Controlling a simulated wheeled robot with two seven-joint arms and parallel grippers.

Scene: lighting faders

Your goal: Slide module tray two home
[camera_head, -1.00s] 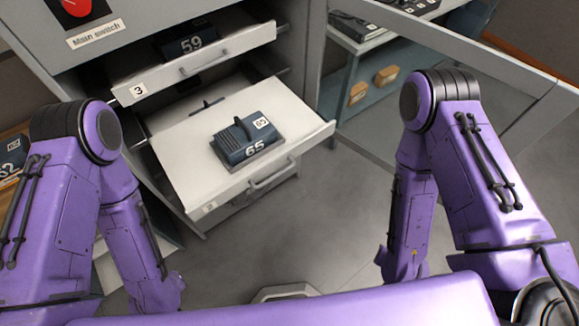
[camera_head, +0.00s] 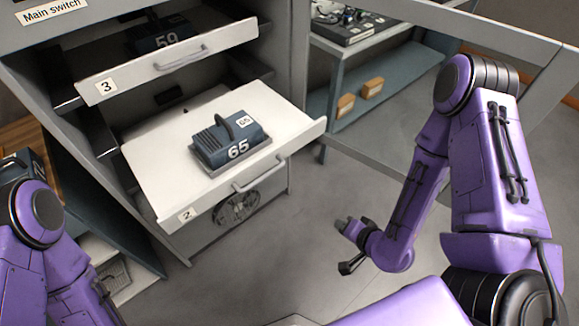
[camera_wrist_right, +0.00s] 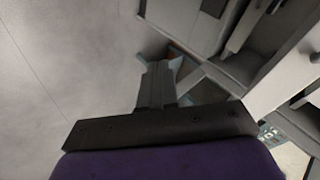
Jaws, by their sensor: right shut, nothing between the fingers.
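Module tray two (camera_head: 155,170) is a white drawer with a "2" label and a bar handle (camera_head: 259,175) on its front. It is pulled well out of the grey cabinet. A dark blue module marked 65 (camera_head: 228,142) sits on it. My right gripper (camera_head: 345,225) is to the right of the tray, apart from its handle and over the floor. Its fingers are shut and empty, and they also show in the right wrist view (camera_wrist_right: 158,75). My left arm is at the lower left; its gripper is out of view.
Tray three (camera_head: 175,60), with module 59 (camera_head: 160,38), is partly out above tray two. An open cabinet door (camera_head: 470,35) stands at the right. Behind it a shelf (camera_head: 400,80) holds two small tan boxes. The floor (camera_head: 290,235) before the tray is clear.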

